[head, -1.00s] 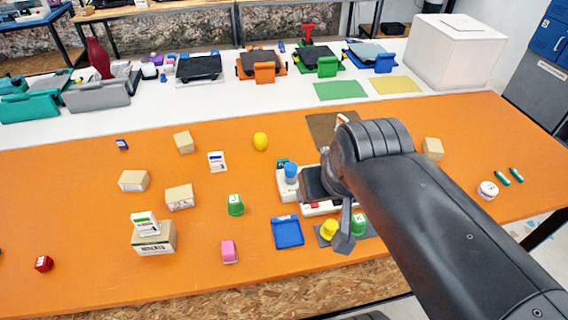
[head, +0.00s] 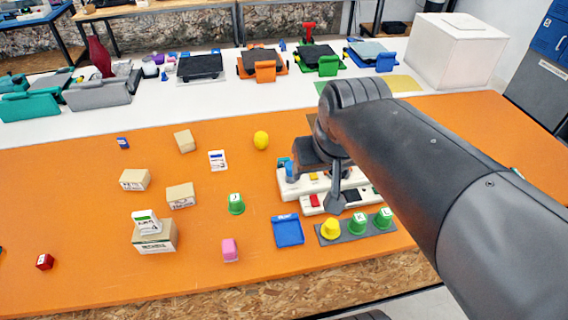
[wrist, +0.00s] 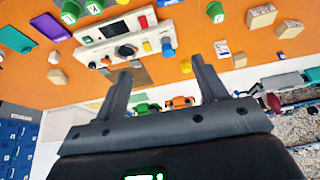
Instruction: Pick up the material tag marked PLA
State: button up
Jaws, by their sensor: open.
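Two small white tags stand out, but I cannot read PLA on either.
The control panel (head: 351,199) has a blue knob and coloured buttons. In front are a blue tray (head: 288,231) and a grey strip (head: 357,237) with yellow and green cups. A green cup (head: 236,204), pink block (head: 230,250) and several boxes stand left. Bare orange table lies between them.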

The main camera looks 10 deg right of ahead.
jog(key=w+g, duration=0.2)
jog(key=w, duration=0.8)
jog(key=g, duration=0.3)
send_over(284, 158)
notch_tip(284, 158, down, 19)
jog(key=f, duration=0.5)
jog(key=shift+s+d+f, duration=0.2)
jog(key=shift+s, duration=0.1)
jog(key=shift+w+a+f, duration=0.1)
jog(key=shift+a+f, duration=0.05)
jog(key=shift+f, duration=1.2)
jog(key=shift+w+a+f, duration=0.1)
jog(key=shift+f, duration=1.25)
jog(key=shift+c, duration=0.4)
jog(key=c, duration=1)
jog(key=shift+o, duration=0.2)
jog(key=shift+r, duration=0.15)
